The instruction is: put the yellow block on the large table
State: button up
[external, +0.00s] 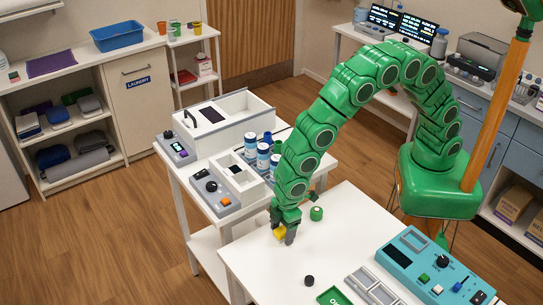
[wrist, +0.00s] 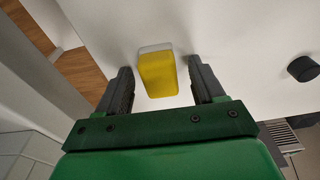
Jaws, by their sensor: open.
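The yellow block (external: 279,232) is at the left edge area of the large white table (external: 345,215). In the wrist view, the yellow block (wrist: 158,74) lies between my two dark fingers, with a visible gap on each side. A pale band shows at its far end. My gripper (external: 284,234) points down at the block and is open around it; the wrist view shows my gripper (wrist: 160,75) with its fingers spread. The fingers partly hide the block in the external view. I cannot tell whether the block rests on the table.
A green round object (external: 316,214) and a small black cylinder (external: 309,280) stand on the table. A teal control panel (external: 430,268), grey tray (external: 370,285) and green sign (external: 334,297) lie at the front right. A white cart (external: 222,212) with bottles (external: 263,158) adjoins the left side.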

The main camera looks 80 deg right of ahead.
notch_tip(320, 180, up, 12)
jog(key=s+d, duration=0.1)
dwell(0.5)
jog(key=s+d+r+m, duration=0.1)
jog(key=s+d+r, duration=0.25)
jog(key=d, duration=0.45)
jog(key=s+d+r+m+g+h, duration=0.1)
jog(key=s+d+r+m, duration=0.2)
jog(key=d, duration=0.5)
jog(key=s+d+r, duration=0.4)
jog(key=d+r, duration=0.1)
jog(key=d, duration=0.3)
jog(key=s+d+r+m, duration=0.1)
jog(key=s+d, duration=0.3)
jog(key=s, duration=0.3)
jog(key=s+d+m+g, duration=0.1)
jog(key=s+d+m, duration=0.1)
jog(key=s+d, duration=0.3)
jog(key=s+d+r+m, duration=0.1)
jog(key=s+d, duration=0.4)
jog(key=s, duration=0.6)
jog(key=shift+s+d+r+m+g, duration=0.2)
jog(key=shift+r+m+g, duration=0.1)
jog(key=shift+g, duration=0.1)
